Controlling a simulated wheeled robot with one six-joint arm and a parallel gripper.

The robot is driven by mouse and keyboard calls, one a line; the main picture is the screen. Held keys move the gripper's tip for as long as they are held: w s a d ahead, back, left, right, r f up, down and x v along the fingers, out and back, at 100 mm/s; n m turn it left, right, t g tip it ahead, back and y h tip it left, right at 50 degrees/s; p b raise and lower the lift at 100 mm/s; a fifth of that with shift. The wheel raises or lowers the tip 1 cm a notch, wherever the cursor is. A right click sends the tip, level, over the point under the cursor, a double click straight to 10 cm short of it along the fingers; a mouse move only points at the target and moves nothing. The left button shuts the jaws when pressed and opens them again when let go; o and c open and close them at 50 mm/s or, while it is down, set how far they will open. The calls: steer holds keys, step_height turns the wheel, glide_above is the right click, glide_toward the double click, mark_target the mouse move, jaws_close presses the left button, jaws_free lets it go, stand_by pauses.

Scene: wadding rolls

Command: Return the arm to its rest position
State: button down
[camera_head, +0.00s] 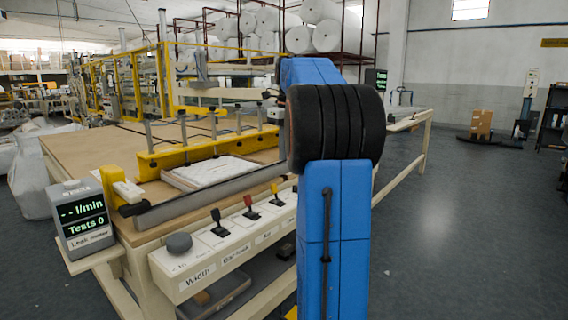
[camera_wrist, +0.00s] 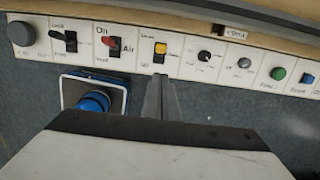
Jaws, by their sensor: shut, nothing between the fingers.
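My blue arm (camera_head: 333,230) with its black ribbed joint stands upright in the head view, in front of the workbench. My gripper is hidden behind it there. In the wrist view my gripper (camera_wrist: 160,82) shows as two grey fingers pressed together, with nothing between them. The fingertips point toward the bench's control panel (camera_wrist: 135,60), near the yellow switch (camera_wrist: 160,48). I cannot tell whether they touch the panel.
The wooden workbench (camera_head: 75,152) carries a yellow frame (camera_head: 205,148) and a white pad (camera_head: 215,171). A meter box (camera_head: 82,215) stands at its left corner. Wadding rolls (camera_head: 327,35) fill a rack behind.

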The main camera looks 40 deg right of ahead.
steer(key=shift+r, duration=0.35)
stand_by(0.4)
steer(key=s+a+f+n+t, duration=0.1)
steer(key=s+a+f+n, duration=0.2)
steer(key=a+n, duration=0.4)
steer(key=s+a+f+n, duration=0.25)
steer(key=a+n, duration=0.25)
steer(key=a, duration=0.4)
steer(key=s+a+f+n+t, duration=0.15)
steer(key=s+a+n, duration=0.3)
steer(key=a, duration=0.45)
steer(key=s+a+f+n, duration=0.6)
steer(key=s+f+n, duration=0.1)
steer(key=f+n, duration=0.2)
steer(key=s+a+f+n+t, duration=0.1)
steer(key=s+a+f+n, duration=0.5)
steer(key=s+f+n, duration=0.2)
steer(key=shift+s+f+n, duration=0.15)
steer(key=shift+f+n, duration=0.35)
steer(key=shift+n, duration=0.25)
